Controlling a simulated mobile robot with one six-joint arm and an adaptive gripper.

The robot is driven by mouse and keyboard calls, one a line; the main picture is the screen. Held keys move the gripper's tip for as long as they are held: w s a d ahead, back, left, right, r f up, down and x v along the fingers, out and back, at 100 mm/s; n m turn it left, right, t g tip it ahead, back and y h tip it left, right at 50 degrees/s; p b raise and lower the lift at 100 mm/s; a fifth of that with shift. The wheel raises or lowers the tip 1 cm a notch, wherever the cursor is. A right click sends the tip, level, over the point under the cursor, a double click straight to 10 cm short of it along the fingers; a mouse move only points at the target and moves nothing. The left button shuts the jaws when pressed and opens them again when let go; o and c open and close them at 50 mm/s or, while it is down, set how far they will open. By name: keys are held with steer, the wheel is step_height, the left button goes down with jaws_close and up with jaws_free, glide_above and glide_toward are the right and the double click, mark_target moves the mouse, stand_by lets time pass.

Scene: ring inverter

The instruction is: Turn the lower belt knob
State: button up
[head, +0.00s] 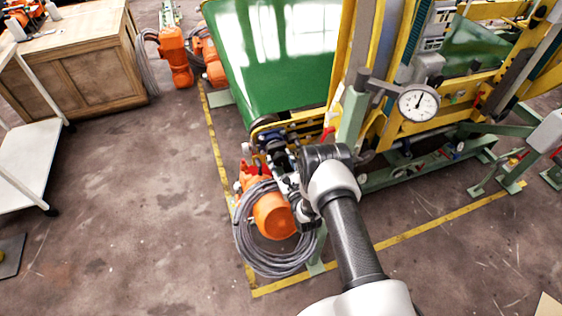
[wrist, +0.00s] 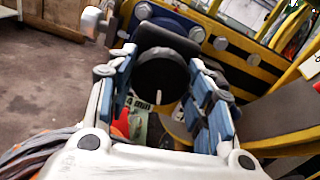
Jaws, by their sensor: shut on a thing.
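A round black knob (wrist: 160,80) with a white pointer line near its lower rim shows in the middle of the wrist view. My gripper (wrist: 162,62) has its blue-padded fingers on both sides of this knob and is shut on it. In the head view my gripper (head: 277,158) is at the lower left corner of the yellow and green machine, beside the green belt (head: 280,55). A plate with partly readable lettering (wrist: 140,118) shows below the knob.
An orange motor (head: 273,216) with a coiled grey cable (head: 245,245) is just below my gripper. A dial gauge (head: 418,103) stands to the right. A wooden cabinet (head: 85,75) and a white cart (head: 28,155) are at the left. The floor between is clear.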

stand_by(0.3)
steer(key=o, duration=1.1)
steer(key=v, duration=1.2)
